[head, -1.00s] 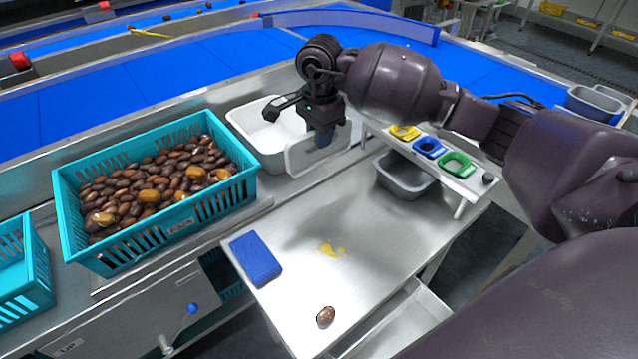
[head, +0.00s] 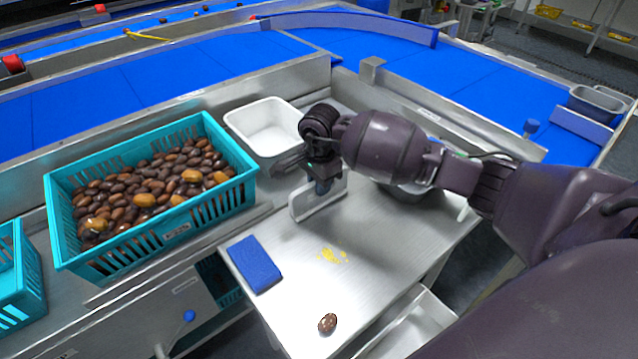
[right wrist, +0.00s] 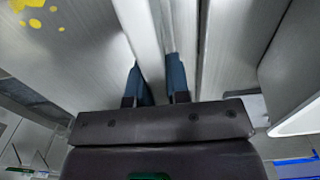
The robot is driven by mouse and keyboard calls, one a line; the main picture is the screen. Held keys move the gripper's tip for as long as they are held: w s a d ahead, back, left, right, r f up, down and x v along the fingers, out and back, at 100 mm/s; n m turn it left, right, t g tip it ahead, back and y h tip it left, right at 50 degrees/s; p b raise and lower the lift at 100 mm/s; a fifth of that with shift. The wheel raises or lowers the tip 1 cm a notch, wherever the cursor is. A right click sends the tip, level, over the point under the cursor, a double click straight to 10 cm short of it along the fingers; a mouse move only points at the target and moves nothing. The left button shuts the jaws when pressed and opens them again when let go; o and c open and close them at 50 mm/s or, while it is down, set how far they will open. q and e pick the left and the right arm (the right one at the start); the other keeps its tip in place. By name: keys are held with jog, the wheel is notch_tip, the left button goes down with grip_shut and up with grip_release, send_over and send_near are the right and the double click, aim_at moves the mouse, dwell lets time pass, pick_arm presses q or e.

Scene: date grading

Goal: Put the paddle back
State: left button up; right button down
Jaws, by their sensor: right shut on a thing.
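The paddle (head: 303,205), a pale flat plate, hangs roughly upright below my right gripper (head: 322,187). It is over the steel table, right of the white tub; I cannot tell whether its lower edge touches the table. In the right wrist view, my right gripper's blue-grey fingers (right wrist: 156,72) are shut on the paddle (right wrist: 148,35), which shows as a narrow pale strip between them. The gripper and wrist hide the paddle's upper part in the head view. My left gripper is not in view.
A white tub (head: 236,125) stands behind the paddle. A teal crate (head: 215,212) of dates is at the left. A blue sponge-like block (head: 254,264), yellow smears (head: 332,255) and one date (head: 327,323) are on the steel table (head: 290,300). A grey bin (head: 405,191) is partly hidden by my arm.

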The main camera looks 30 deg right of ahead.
jog(key=c, duration=1.5)
grip_release()
jog(key=shift+f, duration=0.2)
jog(key=shift+c, duration=0.2)
jog(key=o, duration=0.4)
jog(key=shift+o, duration=0.2)
jog(key=shift+r, duration=0.1)
notch_tip(320, 180, up, 12)
jog(key=p, duration=0.1)
jog(key=shift+r, duration=0.15)
